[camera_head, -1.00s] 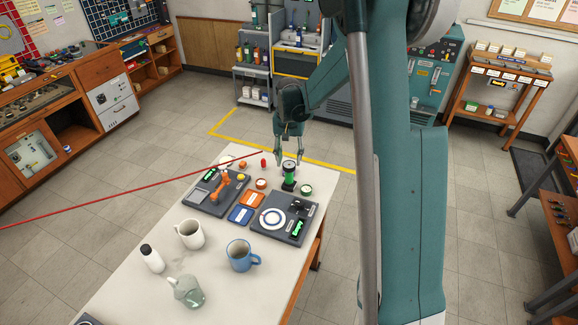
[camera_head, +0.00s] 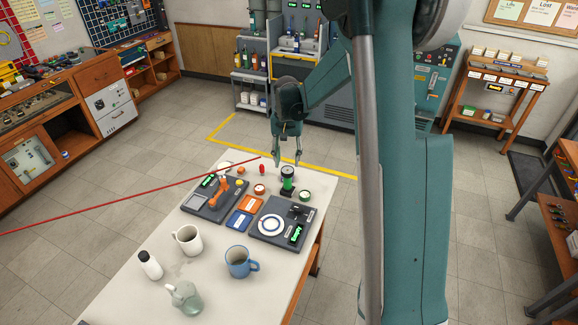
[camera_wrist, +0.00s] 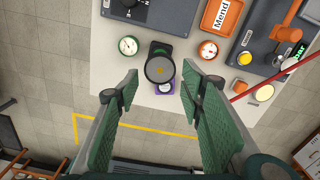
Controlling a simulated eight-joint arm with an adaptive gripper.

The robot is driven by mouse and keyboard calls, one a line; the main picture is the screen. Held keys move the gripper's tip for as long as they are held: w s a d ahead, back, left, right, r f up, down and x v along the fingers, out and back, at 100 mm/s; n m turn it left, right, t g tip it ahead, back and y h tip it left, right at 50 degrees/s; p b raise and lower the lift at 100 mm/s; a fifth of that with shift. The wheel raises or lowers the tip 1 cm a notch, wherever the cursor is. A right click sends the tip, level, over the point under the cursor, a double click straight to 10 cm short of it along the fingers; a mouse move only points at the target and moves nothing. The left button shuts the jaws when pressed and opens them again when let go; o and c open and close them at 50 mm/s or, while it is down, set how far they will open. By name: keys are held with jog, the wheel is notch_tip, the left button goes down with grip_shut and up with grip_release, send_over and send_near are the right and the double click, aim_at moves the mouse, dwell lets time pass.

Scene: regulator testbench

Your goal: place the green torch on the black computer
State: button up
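The green torch (camera_head: 288,178), a green cylinder with a dark top and dark foot, stands upright near the far end of the white table. In the wrist view the torch (camera_wrist: 160,69) shows from above as a dark round end. My gripper (camera_head: 288,163) points down over it. Its fingers are apart, one on each side of the torch in the picture, and in the wrist view my gripper (camera_wrist: 160,76) is open and empty. I cannot pick out a black computer for certain; two dark panels lie flat on the table, one left (camera_head: 194,204), one right (camera_head: 271,238).
Small round gauges (camera_head: 305,195) and (camera_head: 259,190) stand close to the torch. A red line (camera_head: 130,197) crosses the table's left side. A white mug (camera_head: 187,240), blue mug (camera_head: 238,262), white bottle (camera_head: 150,265) and pale jug (camera_head: 185,298) stand nearer.

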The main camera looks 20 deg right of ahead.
jog(key=s+a+r+n+t, duration=0.2)
jog(key=s+a+r, duration=0.2)
jog(key=s+r, duration=0.5)
jog(key=s+a+r+n+t, duration=0.1)
jog(key=s+a+r, duration=0.3)
jog(key=s+r, duration=0.45)
jog(key=s+a+n+t, duration=0.1)
jog(key=s+a+t, duration=0.1)
jog(key=s, duration=0.8)
jog(key=s+a+n+t, duration=0.2)
jog(key=s+a, duration=0.1)
jog(key=s, duration=0.7)
jog(key=shift+r, duration=0.4)
